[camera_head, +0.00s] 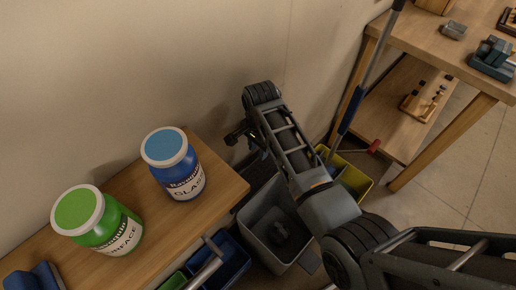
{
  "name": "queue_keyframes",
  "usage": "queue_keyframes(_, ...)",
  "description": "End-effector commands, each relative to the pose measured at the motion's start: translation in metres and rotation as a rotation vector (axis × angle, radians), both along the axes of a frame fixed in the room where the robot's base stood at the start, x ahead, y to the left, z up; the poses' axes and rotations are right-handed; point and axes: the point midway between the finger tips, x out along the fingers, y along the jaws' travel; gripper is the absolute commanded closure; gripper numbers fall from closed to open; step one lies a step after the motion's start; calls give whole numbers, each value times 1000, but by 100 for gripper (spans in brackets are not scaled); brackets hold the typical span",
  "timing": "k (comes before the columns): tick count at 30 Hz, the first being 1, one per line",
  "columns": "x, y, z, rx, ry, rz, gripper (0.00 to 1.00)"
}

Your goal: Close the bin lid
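A grey bin (266,241) stands on the floor below my arm, right of the wooden table. Its top is open at the visible part, and a dark shape lies inside it. I cannot make out the lid clearly; my arm covers the bin's upper right side. My gripper (234,137) is near the wall, above and behind the bin in the picture, apart from the bin's visible rim. It is small and dark, partly hidden by my wrist, and whether its fingers are open or shut does not show.
A wooden table (222,193) at left bears a blue tub (182,180) and a green tub (115,232). Blue bins (232,262) stand beside the grey bin. A yellow bucket (357,183) with a mop handle (380,45) stands right of my arm. A workbench (420,35) is at upper right.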

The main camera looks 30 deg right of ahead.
Motion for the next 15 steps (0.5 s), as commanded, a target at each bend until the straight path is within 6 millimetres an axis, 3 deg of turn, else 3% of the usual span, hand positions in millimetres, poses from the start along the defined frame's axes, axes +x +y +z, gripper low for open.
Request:
queue_keyframes(12, 0, 0, -12, -1, -1, 0, 64)
queue_keyframes(15, 0, 0, -12, -1, -1, 0, 72)
